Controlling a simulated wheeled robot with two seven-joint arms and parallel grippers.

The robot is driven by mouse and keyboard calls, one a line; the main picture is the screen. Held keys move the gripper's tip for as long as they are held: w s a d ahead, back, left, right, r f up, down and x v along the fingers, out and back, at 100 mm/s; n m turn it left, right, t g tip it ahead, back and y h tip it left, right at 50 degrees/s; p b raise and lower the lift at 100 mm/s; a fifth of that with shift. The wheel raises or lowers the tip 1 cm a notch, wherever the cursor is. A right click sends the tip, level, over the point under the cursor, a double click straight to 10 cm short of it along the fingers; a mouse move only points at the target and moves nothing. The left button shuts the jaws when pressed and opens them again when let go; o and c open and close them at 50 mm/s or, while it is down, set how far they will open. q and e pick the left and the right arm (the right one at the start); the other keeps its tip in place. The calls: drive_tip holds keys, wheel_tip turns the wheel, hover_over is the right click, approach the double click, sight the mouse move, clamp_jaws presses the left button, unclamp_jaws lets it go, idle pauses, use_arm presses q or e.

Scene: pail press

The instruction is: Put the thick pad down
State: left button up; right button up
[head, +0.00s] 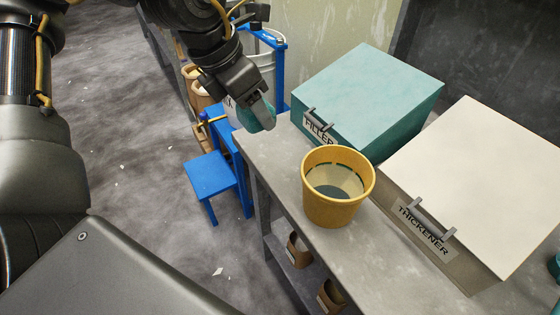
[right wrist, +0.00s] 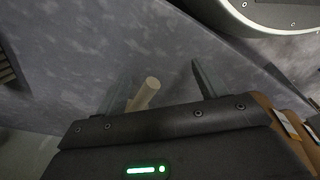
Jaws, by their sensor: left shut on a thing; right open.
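My left gripper (head: 266,112) is shut on a teal pad (head: 256,121), held just off the left end of the grey bench in the head view. The fingers hide part of the pad, so I cannot tell its full thickness. A yellow pail (head: 336,208) stands upright on the bench, with a pale inside and a dark teal bottom. My right gripper (right wrist: 155,88) shows only in the right wrist view. Its fingers are apart, and a pale round rod end (right wrist: 150,88) shows between or beyond them; I cannot tell whether they touch.
A teal FILLER box (head: 370,90) and a cream THICKENER box (head: 485,180) fill the back of the bench (head: 350,255). A blue stand (head: 210,175) is on the floor left of it. Brown containers (head: 299,250) sit beneath. Open floor lies left.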

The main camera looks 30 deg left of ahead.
drive_tip(key=w+b, duration=0.1)
drive_tip(key=b, duration=0.1)
drive_tip(key=shift+w+a+b, duration=0.1)
drive_tip(key=shift+w+b, duration=0.15)
drive_tip(key=shift+b, duration=0.1)
use_arm(q)
drive_tip(key=s+a+f+m+g+h+b, duration=0.1)
drive_tip(key=s+a+f+m+g+h, duration=0.1)
drive_tip(key=m, duration=0.7)
drive_tip(key=shift+s+a+f+g, duration=0.4)
drive_tip(key=shift+s+a+f, duration=0.25)
drive_tip(key=shift+a, duration=0.3)
use_arm(e)
drive_tip(key=shift+w+r, duration=0.25)
drive_tip(key=shift+r, duration=0.2)
